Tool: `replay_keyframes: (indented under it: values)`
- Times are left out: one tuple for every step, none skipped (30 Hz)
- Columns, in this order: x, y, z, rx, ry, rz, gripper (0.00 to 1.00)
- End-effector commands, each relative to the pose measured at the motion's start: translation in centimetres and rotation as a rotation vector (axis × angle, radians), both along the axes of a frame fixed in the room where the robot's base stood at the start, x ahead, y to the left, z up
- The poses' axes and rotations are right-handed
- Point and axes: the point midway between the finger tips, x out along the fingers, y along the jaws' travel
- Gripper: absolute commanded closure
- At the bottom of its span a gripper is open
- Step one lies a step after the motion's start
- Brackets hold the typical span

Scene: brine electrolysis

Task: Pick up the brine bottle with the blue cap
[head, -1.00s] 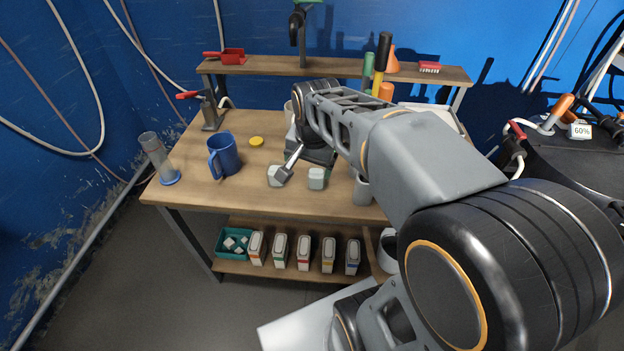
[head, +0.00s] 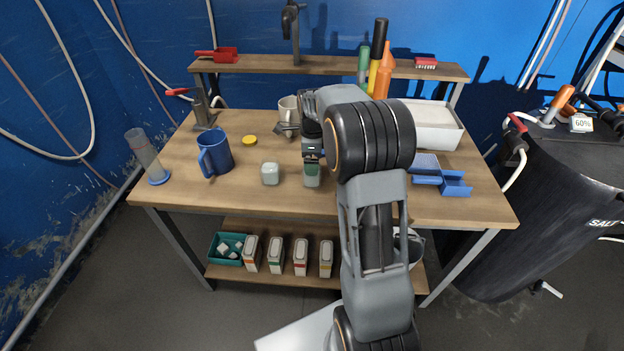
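I cannot make out a brine bottle with a blue cap in the head view; my arm hides part of the table and lower shelf. My gripper (head: 312,154) is over the middle of the wooden table (head: 245,196), at a grey-green block-like object (head: 312,176). My wrist and forearm hide the fingers, so I cannot tell whether they are open or shut, or whether they touch this object. A pale, rounded cube-like container (head: 270,174) stands just left of it.
A blue mug (head: 216,155) and a clear cylinder (head: 146,158) stand at left. A yellow disc (head: 249,140), a beige mug (head: 288,110), a white bin (head: 432,124) and blue trays (head: 442,180) are also on the table. A teal tray (head: 214,248) and several white cartons (head: 275,256) sit below.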

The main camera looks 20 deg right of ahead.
Motion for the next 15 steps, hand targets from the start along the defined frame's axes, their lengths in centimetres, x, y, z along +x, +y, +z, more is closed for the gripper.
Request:
replay_keyframes:
  values:
    - [0.0,0.0,-0.7,0.000,0.002,0.001,0.06]
    - [0.0,0.0,-1.0,0.000,0.002,0.001,0.06]
    - [0.0,0.0,-1.3,0.001,0.002,0.001,0.06]
    - [0.0,0.0,-1.4,0.000,0.001,0.002,0.06]
    - [0.0,0.0,-1.5,0.000,0.000,0.002,0.06]
    - [0.0,0.0,-1.7,0.000,0.000,0.002,0.06]
    - [0.0,0.0,-1.8,0.000,0.000,0.002,0.06]
    - [0.0,0.1,-1.9,0.000,0.001,0.002,0.06]
    - [-0.1,0.1,-2.2,0.001,0.002,0.002,0.06]
    - [-0.1,0.1,-2.5,0.000,0.002,0.002,0.06]
    - [-0.1,0.2,-2.9,0.000,0.002,0.002,0.06]
    - [-0.2,0.2,-3.5,0.001,0.003,0.002,0.06]
    - [-0.2,0.3,-3.9,0.001,0.003,0.003,0.06]
    - [-0.2,0.3,-4.3,0.001,0.003,0.003,0.06]
    - [-0.3,0.4,-4.9,0.001,0.004,0.003,0.06]
